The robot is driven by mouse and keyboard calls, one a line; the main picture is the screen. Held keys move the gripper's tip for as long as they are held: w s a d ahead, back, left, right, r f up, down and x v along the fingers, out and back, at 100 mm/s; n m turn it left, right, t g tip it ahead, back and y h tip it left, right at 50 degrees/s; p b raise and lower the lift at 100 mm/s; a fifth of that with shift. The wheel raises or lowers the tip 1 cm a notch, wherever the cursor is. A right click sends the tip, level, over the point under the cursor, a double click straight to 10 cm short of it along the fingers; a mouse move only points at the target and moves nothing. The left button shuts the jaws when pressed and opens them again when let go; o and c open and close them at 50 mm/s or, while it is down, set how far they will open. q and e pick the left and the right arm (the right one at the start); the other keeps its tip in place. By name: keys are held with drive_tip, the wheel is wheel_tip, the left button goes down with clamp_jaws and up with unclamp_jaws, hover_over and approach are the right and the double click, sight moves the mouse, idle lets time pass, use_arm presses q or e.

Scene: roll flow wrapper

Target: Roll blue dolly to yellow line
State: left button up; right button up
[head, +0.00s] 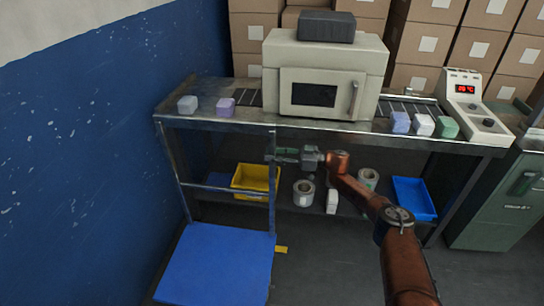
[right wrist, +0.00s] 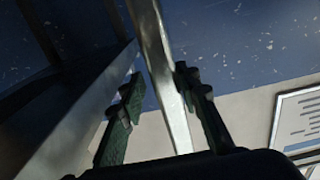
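The blue dolly (head: 218,265) stands on the floor at the lower left of the head view, with a blue deck and an upright metal handle frame (head: 272,200). A short yellow strip (head: 281,249), perhaps part of the yellow line, shows on the floor beside the deck's right edge. My right gripper (head: 277,155) reaches the upper part of the frame's right post. In the right wrist view, its two green fingers (right wrist: 158,78) stand apart on either side of a metal post (right wrist: 165,75), with small gaps visible. My left gripper is not in view.
A metal bench (head: 340,125) with a boxy machine (head: 325,75) stands behind the dolly. A yellow bin (head: 255,178), tape rolls (head: 303,193) and a blue bin (head: 413,198) sit on its lower shelf. A blue wall (head: 80,150) runs along the left.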

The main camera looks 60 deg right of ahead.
drive_tip(key=shift+o, duration=1.1)
drive_tip(key=shift+a, duration=0.1)
drive_tip(key=v, duration=1.2)
